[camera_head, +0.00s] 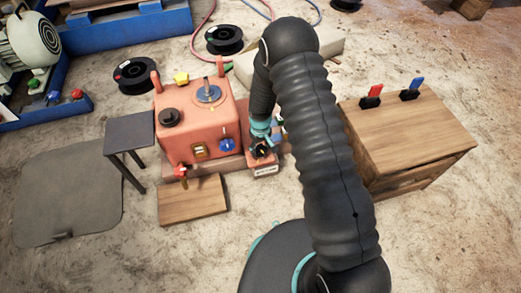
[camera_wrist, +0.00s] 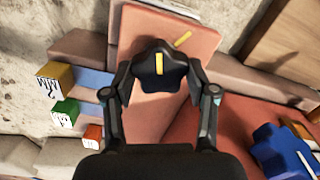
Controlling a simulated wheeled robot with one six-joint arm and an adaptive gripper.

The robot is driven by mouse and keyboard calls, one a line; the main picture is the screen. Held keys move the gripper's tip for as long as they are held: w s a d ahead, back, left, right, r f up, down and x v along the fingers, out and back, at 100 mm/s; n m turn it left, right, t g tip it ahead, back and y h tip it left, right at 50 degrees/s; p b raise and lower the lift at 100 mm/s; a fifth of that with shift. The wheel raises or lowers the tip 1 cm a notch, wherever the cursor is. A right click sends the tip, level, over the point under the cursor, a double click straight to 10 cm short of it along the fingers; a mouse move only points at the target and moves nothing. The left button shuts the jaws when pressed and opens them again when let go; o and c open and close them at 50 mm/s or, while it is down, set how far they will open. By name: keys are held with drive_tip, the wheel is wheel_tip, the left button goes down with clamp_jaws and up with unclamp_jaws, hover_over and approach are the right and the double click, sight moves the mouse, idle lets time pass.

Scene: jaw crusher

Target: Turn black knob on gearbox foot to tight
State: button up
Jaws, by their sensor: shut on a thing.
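The black knob (camera_wrist: 160,72) sits on the salmon-red gearbox foot (camera_wrist: 135,28) in the wrist view. It has a lobed rim and a yellow pointer line that runs nearly straight up the picture. A separate yellow mark (camera_wrist: 183,39) lies on the foot, up and right of the pointer. My gripper (camera_wrist: 161,78) is shut on the knob, one finger on each side. In the head view my gripper (camera_head: 261,148) is low at the right side of the red gearbox (camera_head: 185,136), above the labelled foot; the arm partly hides this area. The label's text is too small to read.
A blue knob (camera_head: 227,145) on the gearbox front also shows in the wrist view (camera_wrist: 280,152). Yellow (camera_wrist: 54,78), green (camera_wrist: 65,113) and orange (camera_wrist: 93,134) blocks are left of my gripper. A wooden crate (camera_head: 425,135) stands right, a small grey table (camera_head: 130,133) left.

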sight(260, 149)
drive_tip(key=m+b, duration=0.1)
drive_tip(key=m, duration=0.3)
drive_tip(key=shift+f+m+b, duration=0.1)
drive_tip(key=shift+m+b, duration=0.2)
drive_tip(key=shift+b, duration=0.05)
drive_tip(key=m+b, duration=0.1)
drive_tip(key=m, duration=0.3)
drive_tip(key=shift+m, duration=0.3)
drive_tip(key=o, duration=1.1)
drive_tip(key=shift+o, duration=0.2)
wheel_tip(260, 149, up, 12)
